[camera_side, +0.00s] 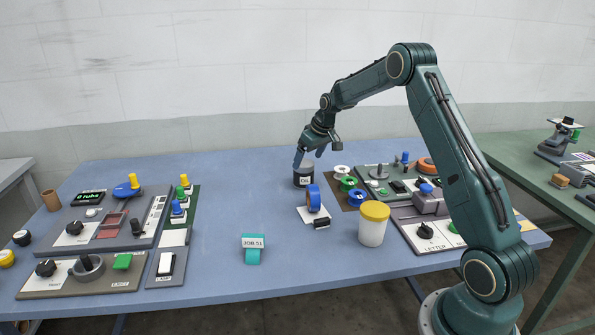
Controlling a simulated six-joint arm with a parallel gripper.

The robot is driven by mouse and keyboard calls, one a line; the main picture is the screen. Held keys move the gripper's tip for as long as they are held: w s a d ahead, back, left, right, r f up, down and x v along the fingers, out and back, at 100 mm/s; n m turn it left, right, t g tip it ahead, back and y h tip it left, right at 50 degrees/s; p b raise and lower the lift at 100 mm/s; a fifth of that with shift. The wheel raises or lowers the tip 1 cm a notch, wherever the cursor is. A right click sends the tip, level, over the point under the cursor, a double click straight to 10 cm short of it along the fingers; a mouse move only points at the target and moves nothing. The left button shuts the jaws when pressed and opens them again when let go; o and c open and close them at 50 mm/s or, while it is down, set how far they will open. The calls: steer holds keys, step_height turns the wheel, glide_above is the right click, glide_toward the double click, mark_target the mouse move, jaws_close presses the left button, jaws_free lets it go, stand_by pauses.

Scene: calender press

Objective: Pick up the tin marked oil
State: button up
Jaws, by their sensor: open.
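The tin marked oil (303,178) is a short dark cylinder with a white label, standing upright on the blue table (215,275). My gripper (308,158) is open and reaches down from the upper right, with its fingers at the tin's top. In this view the fingers overlap the tin's upper rim, and I cannot tell whether they touch it. The tin's far side is hidden.
A yellow-lidded jar (373,224) is nearer the front, and a teal JOB 51 block (252,249) is front left. Control panels fill both sides. The table left of the tin is clear.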

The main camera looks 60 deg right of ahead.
mark_target(305, 163)
steer(key=shift+w+f, duration=0.15)
steer(key=shift+f, duration=0.15)
steer(key=shift+x, duration=2.4)
steer(key=shift+w+d, duration=0.1)
steer(key=c, duration=1.2)
steer(key=shift+r, duration=0.1)
step_height(305, 163, up, 20)
steer(key=shift+f, duration=0.1)
